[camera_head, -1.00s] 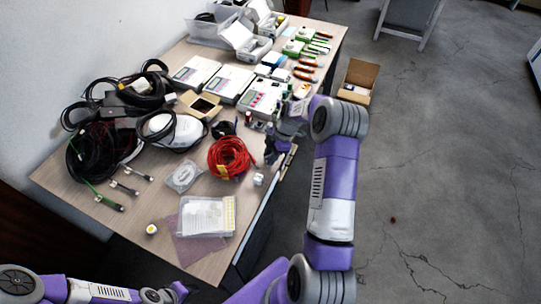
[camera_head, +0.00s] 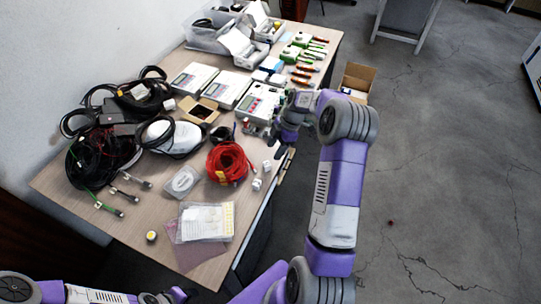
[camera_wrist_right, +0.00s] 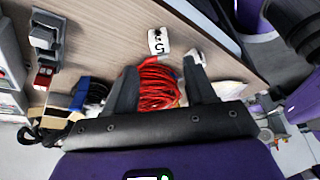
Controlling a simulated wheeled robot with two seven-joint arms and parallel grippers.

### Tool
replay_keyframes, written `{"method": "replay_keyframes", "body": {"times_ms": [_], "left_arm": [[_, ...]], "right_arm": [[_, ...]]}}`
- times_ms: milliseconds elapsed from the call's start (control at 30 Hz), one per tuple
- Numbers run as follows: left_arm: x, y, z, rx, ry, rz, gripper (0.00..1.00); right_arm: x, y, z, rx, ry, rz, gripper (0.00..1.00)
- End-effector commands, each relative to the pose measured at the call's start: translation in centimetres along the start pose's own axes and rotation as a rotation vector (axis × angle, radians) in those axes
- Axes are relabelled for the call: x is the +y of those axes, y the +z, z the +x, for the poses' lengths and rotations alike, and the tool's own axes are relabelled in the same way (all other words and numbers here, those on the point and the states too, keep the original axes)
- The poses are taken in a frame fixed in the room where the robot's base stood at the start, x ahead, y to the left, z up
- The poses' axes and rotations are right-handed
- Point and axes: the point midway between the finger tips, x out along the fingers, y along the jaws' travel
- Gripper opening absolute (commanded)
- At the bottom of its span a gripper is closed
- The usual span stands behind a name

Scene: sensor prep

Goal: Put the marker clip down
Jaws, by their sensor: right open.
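A small white block with a black mark, apparently the marker clip (camera_head: 267,166), lies on the table between the red cable coil (camera_head: 230,161) and the table's right edge. In the right wrist view the marker clip (camera_wrist_right: 158,41) shows a dark figure and lies beyond the fingertips, apart from them. A second small white block (camera_head: 257,184) lies nearer in the head view. My right gripper (camera_head: 275,147) is just past the clip; in the wrist view its two fingers (camera_wrist_right: 160,75) are spread with nothing held between them. My left gripper is not visible, only part of its arm.
Meters (camera_head: 258,105), black cables (camera_head: 150,92), a clear bag (camera_head: 204,222) and a small yellow-topped round item (camera_head: 151,236) occupy the table. Several orange-handled tools (camera_head: 302,74) lie at the far right. Bare wood shows at the front left.

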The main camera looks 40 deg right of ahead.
Motion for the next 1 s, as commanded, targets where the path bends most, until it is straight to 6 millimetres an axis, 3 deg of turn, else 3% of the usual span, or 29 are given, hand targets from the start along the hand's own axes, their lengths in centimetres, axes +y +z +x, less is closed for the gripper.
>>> {"method": "replay_keyframes", "body": {"times_ms": [100,300,1000], "left_arm": [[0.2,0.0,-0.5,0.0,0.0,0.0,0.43],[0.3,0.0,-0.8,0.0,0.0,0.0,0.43],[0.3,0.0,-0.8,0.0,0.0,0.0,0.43]], "right_arm": [[0.1,0.0,-2.4,-0.001,0.004,0.001,0.55],[0.0,0.0,-4.4,0.0,0.001,0.0,0.55],[0.0,0.0,-4.6,0.0,0.0,0.0,0.55]]}}
